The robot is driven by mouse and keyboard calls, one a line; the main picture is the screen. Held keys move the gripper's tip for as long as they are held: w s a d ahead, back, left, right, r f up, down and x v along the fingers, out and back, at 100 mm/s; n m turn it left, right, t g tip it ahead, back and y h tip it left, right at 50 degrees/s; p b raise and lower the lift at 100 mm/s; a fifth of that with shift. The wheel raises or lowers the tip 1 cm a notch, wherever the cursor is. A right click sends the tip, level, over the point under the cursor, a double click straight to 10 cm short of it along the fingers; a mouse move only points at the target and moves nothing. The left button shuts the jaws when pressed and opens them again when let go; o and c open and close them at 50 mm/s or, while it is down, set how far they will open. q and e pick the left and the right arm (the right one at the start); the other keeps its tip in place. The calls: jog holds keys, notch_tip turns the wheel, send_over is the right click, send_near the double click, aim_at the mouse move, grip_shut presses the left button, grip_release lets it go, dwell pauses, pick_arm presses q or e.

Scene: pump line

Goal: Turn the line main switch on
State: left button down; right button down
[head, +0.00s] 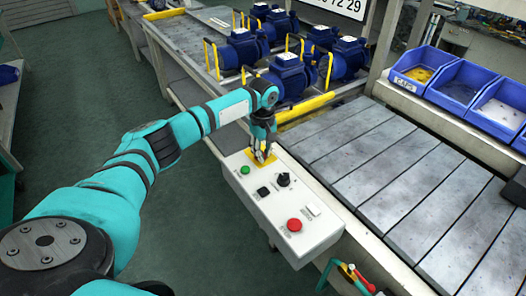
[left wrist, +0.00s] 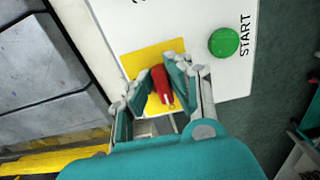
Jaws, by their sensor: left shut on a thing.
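The main switch is a red handle (left wrist: 161,84) on a square yellow plate (left wrist: 138,60) at the far end of the white control box (head: 272,215). In the head view the yellow plate (head: 271,162) shows around the fingertips and the handle is hidden. My left gripper (head: 261,157) points down at the plate. In the left wrist view, its fingers (left wrist: 158,78) stand on both sides of the red handle and are shut on it. The handle runs nearly upright in that view, slightly tilted. My right gripper is in neither view.
Close by on the box are the green START button (left wrist: 224,42), a black button (head: 263,192), a black knob (head: 283,179) and a red button (head: 294,225). A slatted conveyor (head: 360,160) lies right. Blue pumps (head: 288,75) and blue bins (head: 464,82) stand behind.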

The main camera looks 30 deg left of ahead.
pick_arm(q)
jog(key=shift+r+p, duration=0.15)
jog(key=shift+p, duration=0.35)
jog(key=m+p, duration=0.1)
jog(key=p, duration=0.2)
jog(key=m+p, duration=0.2)
jog(key=p, duration=0.1)
jog(key=shift+s+r+p, duration=0.15)
jog(key=shift+s+p, duration=0.1)
jog(key=shift+p, duration=0.15)
jog(key=shift+m+p, duration=0.3)
jog(key=shift+m, duration=0.2)
jog(key=m, duration=0.1)
jog(key=m+p, duration=0.1)
jog(key=shift+a+f+m, duration=0.15)
jog(key=shift+f+m, duration=0.1)
jog(key=shift+m, duration=0.15)
jog(key=m, duration=0.2)
jog(key=m+p, duration=0.1)
jog(key=shift+s+a+m, duration=0.15)
jog(key=shift+a+m, duration=0.1)
jog(key=shift+m, duration=0.05)
jog(key=m, duration=0.3)
jog(key=shift+a+m, duration=0.2)
jog(key=shift+m, duration=0.1)
jog(key=shift+a+m, duration=0.2)
jog(key=shift+m, duration=1.7)
